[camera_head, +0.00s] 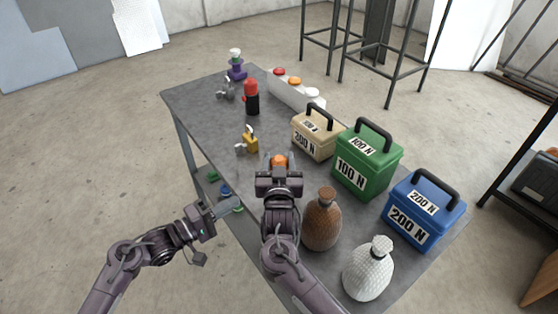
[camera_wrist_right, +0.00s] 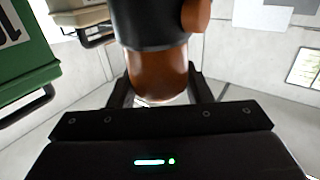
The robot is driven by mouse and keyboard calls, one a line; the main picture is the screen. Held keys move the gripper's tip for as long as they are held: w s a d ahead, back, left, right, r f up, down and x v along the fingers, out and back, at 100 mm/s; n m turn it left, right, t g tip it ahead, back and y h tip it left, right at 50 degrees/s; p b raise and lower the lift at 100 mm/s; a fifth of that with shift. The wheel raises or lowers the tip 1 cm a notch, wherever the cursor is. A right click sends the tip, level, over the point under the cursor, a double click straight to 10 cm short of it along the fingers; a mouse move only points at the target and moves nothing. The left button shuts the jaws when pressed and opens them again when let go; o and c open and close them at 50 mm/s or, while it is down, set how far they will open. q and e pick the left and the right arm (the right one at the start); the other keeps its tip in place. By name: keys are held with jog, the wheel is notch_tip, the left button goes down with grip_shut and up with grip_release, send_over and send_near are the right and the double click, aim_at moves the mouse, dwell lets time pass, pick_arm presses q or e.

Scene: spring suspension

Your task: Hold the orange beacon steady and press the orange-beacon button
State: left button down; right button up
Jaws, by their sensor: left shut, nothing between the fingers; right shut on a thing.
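The orange beacon (camera_head: 280,160) is at my right gripper (camera_head: 279,170), over the near-left part of the grey table (camera_head: 208,97). In the right wrist view the beacon (camera_wrist_right: 158,75) stands between the two fingers, orange-brown with a black band. My right gripper is shut on it; its far parts are cut off by the picture edge. A white button panel (camera_head: 268,84) lies toward the table's far right, with a red, an orange and a white button. The orange button (camera_head: 295,80) is in the middle, apart from both grippers. My left gripper (camera_head: 230,204) is shut and empty by the table's left edge.
A beige box (camera_head: 314,143), green box (camera_head: 368,180) and blue box (camera_head: 423,229) line the right side. A brown bottle (camera_head: 322,222) and white bottle (camera_head: 369,268) stand near. A red-and-black beacon (camera_head: 251,98) and yellow object (camera_head: 250,142) stand on the left side.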

pick_arm(q)
jog(key=shift+w+d+m+t+y, duration=0.7)
jog(key=shift+d+m+t+y, duration=0.55)
jog(key=shift+m, duration=2.6)
jog(key=shift+w+d+m+t+y, duration=0.65)
jog(key=shift+d+m+t+y, duration=0.6)
jog(key=shift+m, duration=2.55)
jog(key=shift+w+d+m+t+y, duration=0.8)
jog(key=shift+m+t+y, duration=0.75)
jog(key=shift+m, duration=2.3)
jog(key=shift+d, duration=0.1)
